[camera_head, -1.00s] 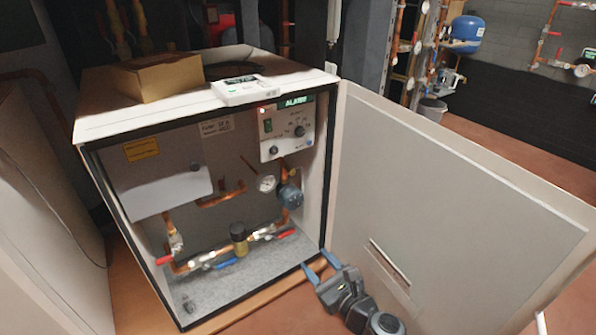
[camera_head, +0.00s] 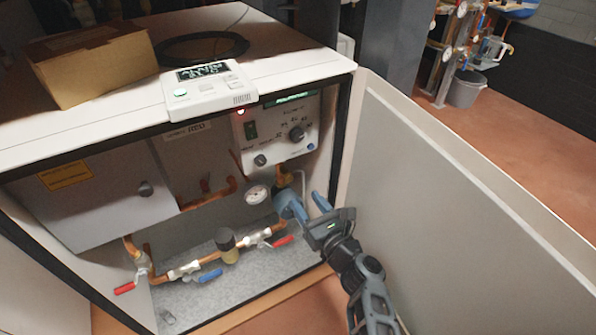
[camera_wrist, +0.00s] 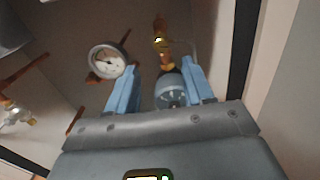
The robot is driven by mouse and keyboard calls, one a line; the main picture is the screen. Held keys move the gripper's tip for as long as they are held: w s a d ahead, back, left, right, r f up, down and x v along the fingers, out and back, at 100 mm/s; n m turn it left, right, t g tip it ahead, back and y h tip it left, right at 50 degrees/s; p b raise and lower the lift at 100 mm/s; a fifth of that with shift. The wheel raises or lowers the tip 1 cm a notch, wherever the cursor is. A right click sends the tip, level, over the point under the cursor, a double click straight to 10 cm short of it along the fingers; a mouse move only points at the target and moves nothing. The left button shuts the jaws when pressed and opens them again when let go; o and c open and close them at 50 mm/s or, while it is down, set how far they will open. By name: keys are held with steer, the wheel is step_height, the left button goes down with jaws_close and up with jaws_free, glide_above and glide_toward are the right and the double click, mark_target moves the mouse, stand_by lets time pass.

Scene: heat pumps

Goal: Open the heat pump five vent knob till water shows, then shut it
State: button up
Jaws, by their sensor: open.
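The open heat pump cabinet (camera_head: 345,95) stands in front of me; I cannot read a number five on it. My gripper (camera_head: 303,200) is open inside the cabinet's right side, with blue fingers. In the wrist view the fingers (camera_wrist: 162,75) stand either side of a round blue-grey pump body (camera_wrist: 171,92), with nothing visibly gripped. In the head view the gripper largely hides this body. A brass fitting (camera_wrist: 160,42) sits beyond it on the pipe. I cannot tell for certain which part is the vent knob. No water is visible.
A pressure gauge (camera_head: 257,194) is left of my gripper. Valves with red (camera_head: 283,241) and blue (camera_head: 210,275) levers lie lower left. The control panel (camera_head: 277,130) is above. The open door (camera_head: 460,190) closes off the right. A box (camera_head: 95,65) and display unit (camera_head: 212,88) are on top.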

mark_target(290, 180)
steer(key=b+x, duration=0.2)
steer(key=x, duration=0.4)
steer(key=shift+w+d+f+b, duration=0.1)
steer(key=shift+b, duration=0.25)
steer(key=shift+b+x, duration=0.35)
steer(key=shift+x, duration=0.55)
steer(key=shift+c, duration=0.4)
jaws_close()
